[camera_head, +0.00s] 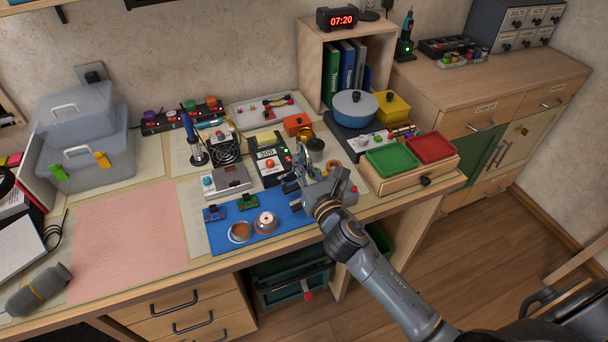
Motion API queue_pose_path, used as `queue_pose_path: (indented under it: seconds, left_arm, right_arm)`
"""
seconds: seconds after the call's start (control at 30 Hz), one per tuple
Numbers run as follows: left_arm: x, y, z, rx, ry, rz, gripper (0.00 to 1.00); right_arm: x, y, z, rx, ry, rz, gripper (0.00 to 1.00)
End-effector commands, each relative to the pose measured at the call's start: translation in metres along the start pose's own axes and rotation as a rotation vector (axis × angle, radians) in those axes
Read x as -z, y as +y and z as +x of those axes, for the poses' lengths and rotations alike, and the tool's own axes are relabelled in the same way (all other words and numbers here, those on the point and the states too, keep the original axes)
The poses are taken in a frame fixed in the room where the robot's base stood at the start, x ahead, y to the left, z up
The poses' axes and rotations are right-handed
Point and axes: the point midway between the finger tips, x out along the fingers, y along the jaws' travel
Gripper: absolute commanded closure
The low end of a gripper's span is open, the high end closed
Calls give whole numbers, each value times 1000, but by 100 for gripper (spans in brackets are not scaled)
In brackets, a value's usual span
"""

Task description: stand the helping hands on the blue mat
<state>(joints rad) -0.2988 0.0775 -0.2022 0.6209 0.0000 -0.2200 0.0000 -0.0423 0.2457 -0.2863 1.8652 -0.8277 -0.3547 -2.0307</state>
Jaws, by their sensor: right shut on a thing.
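The blue mat (275,226) lies near the front edge of the bench. Small green and blue circuit boards, a copper-coloured round dish (240,232) and a round tin (265,222) are on it. My right gripper (305,183) is at the mat's right end, low over the bench. It is shut on what looks like the helping hands (315,147), a small grey-green thing showing just behind the fingers. The gripper hides most of it, so I cannot tell whether its base touches anything. My left gripper is not in view.
A multimeter (268,160) and a grey power unit (226,182) stand behind the mat. Green (391,158) and red (431,148) trays stand to the right. A pink sheet (130,240) lies left of the mat.

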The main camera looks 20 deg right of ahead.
Motion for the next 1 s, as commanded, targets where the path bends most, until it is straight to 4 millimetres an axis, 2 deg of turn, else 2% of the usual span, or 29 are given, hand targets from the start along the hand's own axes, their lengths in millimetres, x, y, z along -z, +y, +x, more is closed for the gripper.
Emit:
queue_pose_path:
  seconds: [0.13,0.3,0.6,0.73,1.0]
  left_arm:
    - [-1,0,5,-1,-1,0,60]
    - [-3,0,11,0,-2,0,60]
    - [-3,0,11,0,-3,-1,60]
    - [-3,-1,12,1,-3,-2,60]
    - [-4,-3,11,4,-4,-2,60]
  right_arm:
    - [12,-8,5,1,-3,3,100]
    - [31,-8,5,-1,-4,4,100]
    - [38,-8,4,-3,0,1,100]
    - [43,-8,3,-1,8,1,71]
    - [40,-9,3,-1,3,1,71]
